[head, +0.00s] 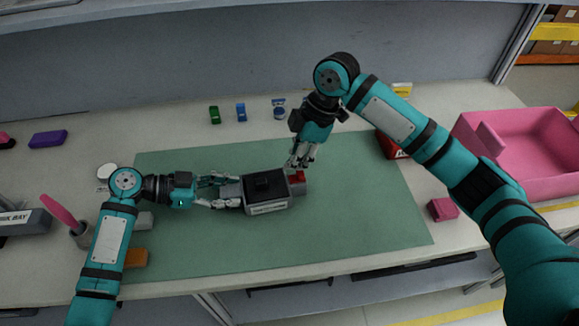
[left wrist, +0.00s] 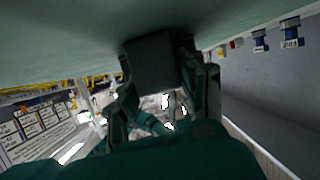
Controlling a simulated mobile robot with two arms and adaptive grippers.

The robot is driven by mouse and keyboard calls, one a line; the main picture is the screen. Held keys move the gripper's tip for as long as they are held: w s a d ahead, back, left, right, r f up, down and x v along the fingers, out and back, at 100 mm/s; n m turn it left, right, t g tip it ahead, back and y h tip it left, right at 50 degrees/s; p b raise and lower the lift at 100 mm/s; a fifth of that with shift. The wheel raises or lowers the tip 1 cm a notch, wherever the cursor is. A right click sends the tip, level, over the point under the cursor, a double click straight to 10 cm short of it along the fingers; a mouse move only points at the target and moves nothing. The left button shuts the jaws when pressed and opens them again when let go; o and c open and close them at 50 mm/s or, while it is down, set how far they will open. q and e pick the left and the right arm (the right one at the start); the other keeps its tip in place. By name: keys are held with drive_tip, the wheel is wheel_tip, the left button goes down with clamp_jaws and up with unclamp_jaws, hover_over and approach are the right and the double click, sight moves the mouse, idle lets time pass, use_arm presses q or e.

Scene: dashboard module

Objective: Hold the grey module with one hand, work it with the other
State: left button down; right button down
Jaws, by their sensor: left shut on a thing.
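The grey module (head: 266,193) lies on the green mat (head: 350,230), with a dark raised block on top, a pale label on its front face and a red part (head: 297,176) at its right end. My left gripper (head: 229,193) is shut on the module's left end. In the left wrist view the module (left wrist: 152,60) shows as a dark block between the fingers. My right gripper (head: 298,164) points down at the module's right end, close to the red part. I cannot tell whether it touches the red part or how far its fingers are apart.
A pink bin (head: 525,150) stands at the right, with a small pink block (head: 442,209) near it. A red box (head: 391,146) is partly behind my right arm. Small green (head: 214,115) and blue (head: 241,112) items stand at the back. An orange block (head: 136,258) lies front left. The mat's front right is clear.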

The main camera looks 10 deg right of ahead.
use_arm(q)
drive_tip(key=shift+s, duration=0.1)
use_arm(e)
drive_tip(key=v, duration=0.6)
drive_tip(key=shift+r, duration=0.35)
drive_tip(key=shift+s+a, duration=0.1)
use_arm(q)
drive_tip(key=c, duration=0.7)
unclamp_jaws()
